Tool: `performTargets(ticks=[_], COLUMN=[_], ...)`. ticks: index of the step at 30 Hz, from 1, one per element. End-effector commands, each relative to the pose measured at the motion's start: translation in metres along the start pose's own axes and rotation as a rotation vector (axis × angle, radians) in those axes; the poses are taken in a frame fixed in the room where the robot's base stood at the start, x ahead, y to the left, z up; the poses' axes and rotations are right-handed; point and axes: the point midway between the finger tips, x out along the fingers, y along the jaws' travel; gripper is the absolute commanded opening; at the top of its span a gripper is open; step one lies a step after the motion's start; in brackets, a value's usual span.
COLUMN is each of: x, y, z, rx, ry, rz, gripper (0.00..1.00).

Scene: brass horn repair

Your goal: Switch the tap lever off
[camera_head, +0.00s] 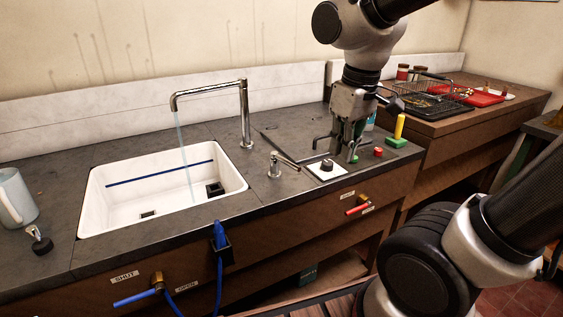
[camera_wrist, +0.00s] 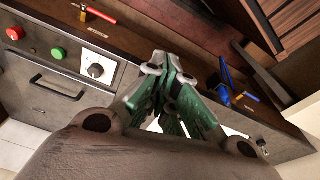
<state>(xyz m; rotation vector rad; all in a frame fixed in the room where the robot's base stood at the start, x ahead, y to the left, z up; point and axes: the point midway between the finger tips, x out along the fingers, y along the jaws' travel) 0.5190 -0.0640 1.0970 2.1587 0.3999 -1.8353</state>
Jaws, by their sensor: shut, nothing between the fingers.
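The chrome tap (camera_head: 245,112) stands behind the white sink, and a thin stream of water (camera_head: 184,155) falls from its spout into the basin. The tap lever (camera_head: 283,161) is a short chrome post with a handle slanting down to the right, standing right of the sink. My gripper (camera_head: 350,155) is shut and empty, right of the lever and apart from it, over or near the knob panel. In the wrist view my gripper's green fingers (camera_wrist: 168,62) are together. I cannot make out the tap lever in the wrist view.
The white sink (camera_head: 87,205) is left. A black knob (camera_head: 327,164), red button (camera_head: 378,152) and yellow-handled tool (camera_head: 399,127) are near my gripper. Blue (camera_head: 135,298) and red (camera_head: 357,209) valve handles are on the counter front. A mug (camera_head: 16,197) stands far left.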

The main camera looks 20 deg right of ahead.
Motion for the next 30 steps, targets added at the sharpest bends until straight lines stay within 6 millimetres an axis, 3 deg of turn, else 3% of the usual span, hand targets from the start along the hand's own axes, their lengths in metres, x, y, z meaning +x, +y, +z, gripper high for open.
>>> performTargets(ticks=[5,9,13,16,21,30], x=[0.018,0.030,0.026,0.014,0.011,0.011], y=[-0.049,-0.091,-0.101,-0.096,-0.093,-0.093], z=[-0.067,-0.118,-0.153,-0.164,-0.162,-0.162], rx=[-0.441,-0.892,-1.246,-1.419,-1.575,-1.603], ry=[-0.123,-0.207,-0.251,-0.257,-0.284,-0.285], rz=[0.017,0.039,0.057,0.065,0.050,0.045], gripper=[0.00,0.00,0.00,0.00,0.00,0.00])
